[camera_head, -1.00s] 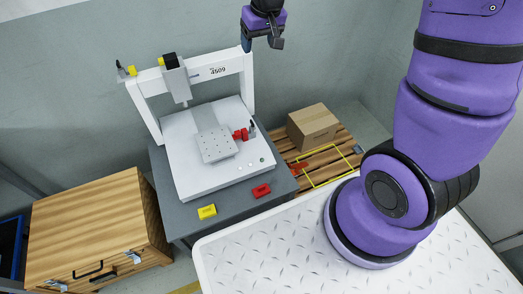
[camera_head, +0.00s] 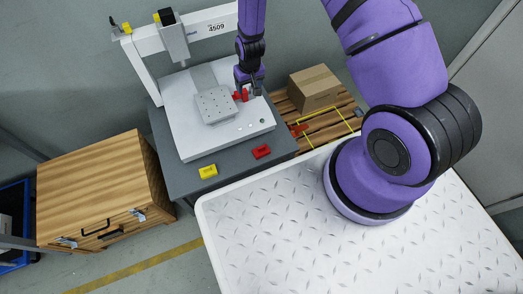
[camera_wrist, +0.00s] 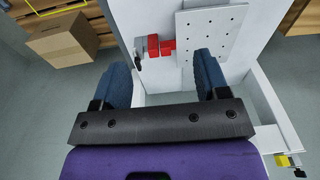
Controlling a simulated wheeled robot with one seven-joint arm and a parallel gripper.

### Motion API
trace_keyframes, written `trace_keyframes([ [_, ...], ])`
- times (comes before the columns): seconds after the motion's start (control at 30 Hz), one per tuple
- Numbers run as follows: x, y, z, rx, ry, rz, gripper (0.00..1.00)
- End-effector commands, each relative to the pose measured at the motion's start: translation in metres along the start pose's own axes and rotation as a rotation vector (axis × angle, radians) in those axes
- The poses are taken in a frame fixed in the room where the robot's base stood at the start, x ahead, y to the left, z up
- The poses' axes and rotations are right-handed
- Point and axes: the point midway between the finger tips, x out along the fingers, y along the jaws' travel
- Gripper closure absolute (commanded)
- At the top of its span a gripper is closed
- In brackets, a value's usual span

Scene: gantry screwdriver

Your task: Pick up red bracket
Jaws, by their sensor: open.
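The white gantry (camera_head: 205,24) spans the bed, with a screwdriver head (camera_head: 173,40) at its left. The perforated plate (camera_head: 215,104) lies left of my gripper. A cardboard box (camera_head: 314,88) stands on a pallet at right.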

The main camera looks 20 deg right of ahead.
Motion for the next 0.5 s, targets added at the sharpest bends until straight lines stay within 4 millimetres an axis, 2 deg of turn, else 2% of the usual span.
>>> trace_keyframes([
  [0.03,0.021,-0.001,0.009,-0.001,-0.015,0.002,0.32],
  [0.3,0.116,-0.001,0.058,-0.001,-0.059,0.015,0.32],
  [0.5,0.171,0.001,0.097,-0.003,-0.084,0.026,0.32],
])
